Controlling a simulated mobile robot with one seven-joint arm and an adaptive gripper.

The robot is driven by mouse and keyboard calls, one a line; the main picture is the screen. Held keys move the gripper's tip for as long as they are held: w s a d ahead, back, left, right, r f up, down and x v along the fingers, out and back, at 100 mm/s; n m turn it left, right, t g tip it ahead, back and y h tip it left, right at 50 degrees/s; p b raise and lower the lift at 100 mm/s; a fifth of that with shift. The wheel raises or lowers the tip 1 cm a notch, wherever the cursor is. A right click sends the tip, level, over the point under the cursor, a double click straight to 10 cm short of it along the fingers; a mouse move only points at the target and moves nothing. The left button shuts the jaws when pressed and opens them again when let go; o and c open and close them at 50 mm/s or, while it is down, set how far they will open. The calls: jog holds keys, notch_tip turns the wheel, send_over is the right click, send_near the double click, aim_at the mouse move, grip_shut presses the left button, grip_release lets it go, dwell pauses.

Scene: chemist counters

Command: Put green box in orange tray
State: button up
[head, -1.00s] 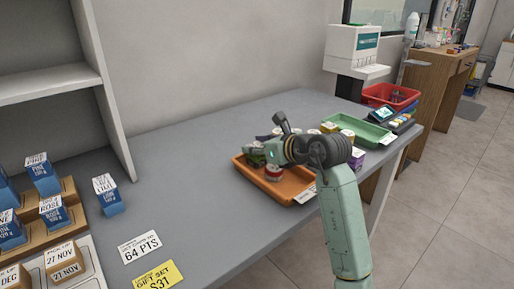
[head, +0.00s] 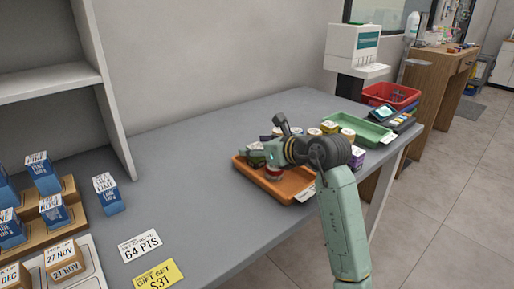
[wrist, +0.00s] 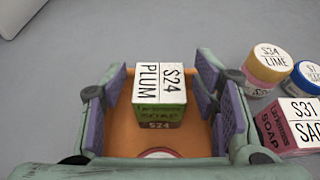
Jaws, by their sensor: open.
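The green box (wrist: 160,114), with a white top reading "S24 PLUM", stands upright between my gripper's purple finger pads in the wrist view. The orange tray (wrist: 196,138) shows under and around it, so the box appears to be in the tray. My gripper (wrist: 163,88) is open, with a gap visible on each side of the box. In the head view the orange tray (head: 290,195) lies on the grey counter, with my gripper over its far left part. My arm hides much of the tray there.
A red-rimmed round jar (wrist: 158,154) is also in the tray, close to the box. A pink soap box (wrist: 290,127) and lidded jars (wrist: 268,62) stand just right of the gripper. A green tray (head: 366,130) and red basket (head: 390,95) are farther back.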

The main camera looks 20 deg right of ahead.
jog(key=shift+r, duration=0.25)
jog(key=b+v, duration=0.1)
jog(key=v, duration=1.1)
jog(key=shift+b, duration=0.35)
jog(key=shift+d+f, duration=0.1)
